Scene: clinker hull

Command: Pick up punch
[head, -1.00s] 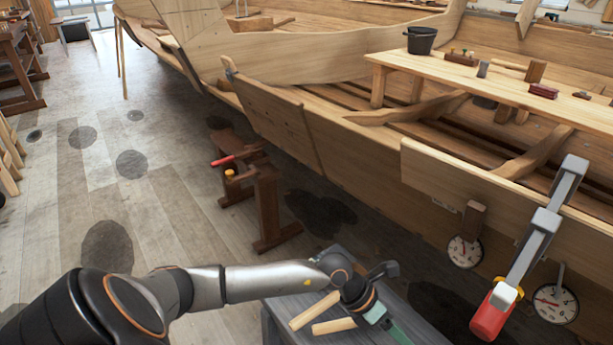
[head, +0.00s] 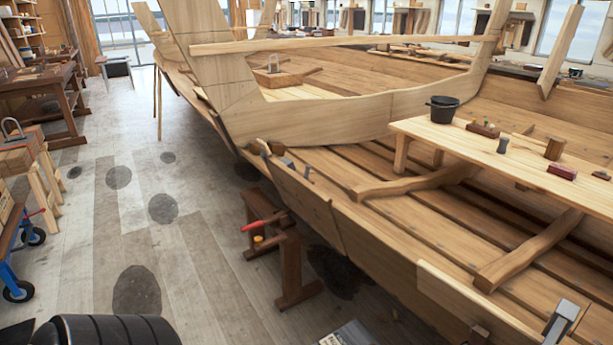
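I cannot make out a punch for certain in the head view. A small dark grey cylinder (head: 503,145) stands upright on the plank table (head: 470,150) inside the hull, but I cannot tell what it is. Neither of my grippers is in view. Only a dark part of my own arm shows at the bottom left edge.
The wooden hull (head: 330,215) fills the middle and right. A black bucket (head: 442,110), a mallet (head: 554,148) and a red-brown block (head: 562,172) stand on the plank table. A brown sawhorse (head: 288,270) stands beside the hull. The floor (head: 200,250) at left is mostly clear.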

